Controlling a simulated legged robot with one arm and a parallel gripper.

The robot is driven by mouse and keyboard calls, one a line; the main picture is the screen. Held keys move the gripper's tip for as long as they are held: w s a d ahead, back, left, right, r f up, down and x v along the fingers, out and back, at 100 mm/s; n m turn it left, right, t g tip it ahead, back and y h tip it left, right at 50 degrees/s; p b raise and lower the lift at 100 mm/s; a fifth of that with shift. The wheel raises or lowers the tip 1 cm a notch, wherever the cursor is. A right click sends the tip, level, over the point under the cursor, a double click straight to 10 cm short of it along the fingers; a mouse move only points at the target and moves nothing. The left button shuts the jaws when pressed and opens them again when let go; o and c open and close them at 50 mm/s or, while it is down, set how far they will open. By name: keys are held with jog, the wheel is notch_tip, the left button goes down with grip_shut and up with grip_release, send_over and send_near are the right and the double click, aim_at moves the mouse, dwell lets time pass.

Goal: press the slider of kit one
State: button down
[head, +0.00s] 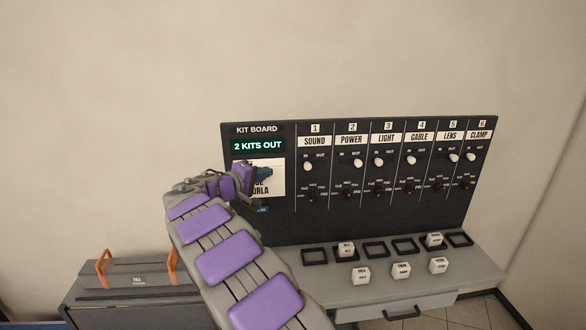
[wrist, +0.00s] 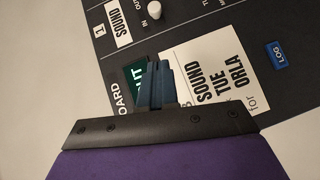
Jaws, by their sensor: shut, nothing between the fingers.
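The kit board (head: 385,215) stands upright on the bench, with several columns numbered and named SOUND, POWER, LIGHT, CABLE, LENS and CLAMP. The slider of kit one (head: 308,166) is a white knob under SOUND, on the IN side. The knob also shows at the top of the wrist view (wrist: 153,9), beside the word IN. My gripper (head: 264,173) is shut and empty in front of the board's left panel, left of the slider. In the wrist view its blue fingers (wrist: 156,82) are together over the display and note; I cannot tell whether they touch the board.
The display (head: 258,146) reads "2 KITS OUT". A paper note (head: 277,181) and a blue LOG button (wrist: 277,55) are on the left panel. Other sliders, like POWER's (head: 358,163), sit to the right. White blocks (head: 361,276) lie on the bench (head: 455,270). A grey case (head: 140,277) stands at left.

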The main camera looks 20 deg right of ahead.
send_near(304, 164)
jog(key=w+d, duration=0.1)
jog(key=w, duration=0.3)
jog(key=d, duration=0.1)
jog(key=d+f, duration=0.1)
jog(key=d, duration=0.2)
jog(key=shift+s+f+p, duration=0.15)
jog(key=shift+s+p, duration=0.15)
jog(key=shift+s, duration=0.05)
jog(key=d+b, duration=0.1)
jog(key=s+d+b, duration=0.1)
jog(key=d+b, duration=0.2)
jog(key=d, duration=0.1)
jog(key=shift+s, duration=0.35)
